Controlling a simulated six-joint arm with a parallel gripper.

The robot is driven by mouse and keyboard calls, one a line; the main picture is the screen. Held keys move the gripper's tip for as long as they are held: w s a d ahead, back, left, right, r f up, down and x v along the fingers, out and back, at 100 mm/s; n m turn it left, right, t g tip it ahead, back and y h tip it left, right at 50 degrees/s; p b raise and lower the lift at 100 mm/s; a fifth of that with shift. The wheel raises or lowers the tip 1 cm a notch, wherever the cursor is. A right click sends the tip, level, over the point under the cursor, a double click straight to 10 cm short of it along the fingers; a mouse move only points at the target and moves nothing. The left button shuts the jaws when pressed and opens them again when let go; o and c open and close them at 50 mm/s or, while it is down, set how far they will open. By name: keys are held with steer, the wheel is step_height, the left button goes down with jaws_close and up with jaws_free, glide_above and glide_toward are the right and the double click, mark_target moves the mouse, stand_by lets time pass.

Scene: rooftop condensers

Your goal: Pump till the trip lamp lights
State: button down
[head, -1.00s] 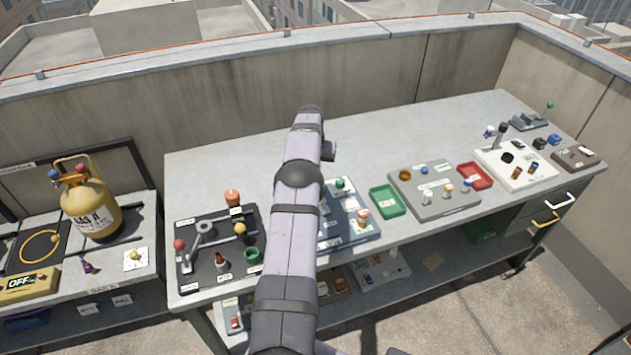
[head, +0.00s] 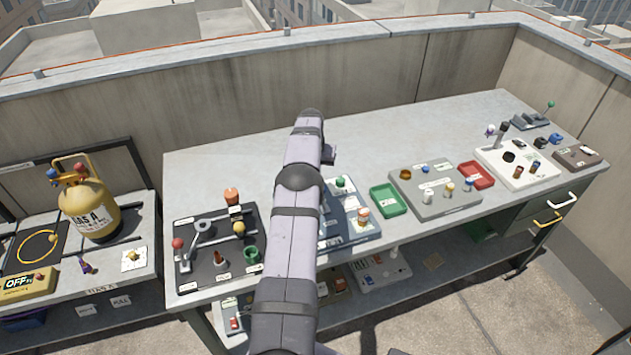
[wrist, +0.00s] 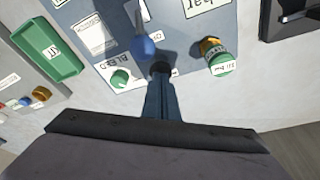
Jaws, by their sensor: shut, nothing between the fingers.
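A blue-grey panel (head: 352,232) lies on the bench, partly hidden by my arm in the head view. It also shows in the wrist view (wrist: 182,48). There a lever with a blue ball knob (wrist: 145,46) rises from it. My gripper (wrist: 160,70) is shut and empty, its tips just beside the blue knob; I cannot tell whether they touch. A green knob (wrist: 121,77) sits near the panel's edge by a label reading BLEED. A green and amber round fitting (wrist: 214,57) with a white label stands on the other side. I cannot make out a lit trip lamp.
A green tray (head: 372,200) lies beside the panel, then a grey board (head: 445,205) with small parts and a red tray (head: 489,181). A dark board (head: 190,275) with a lever stands at left. The bench's back strip is clear.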

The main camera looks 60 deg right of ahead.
steer(key=shift+f+b, duration=0.35)
steer(key=shift+f, duration=0.25)
steer(key=shift+r, duration=0.1)
steer(key=shift+r+p, duration=0.85)
steer(key=shift+r, duration=0.6)
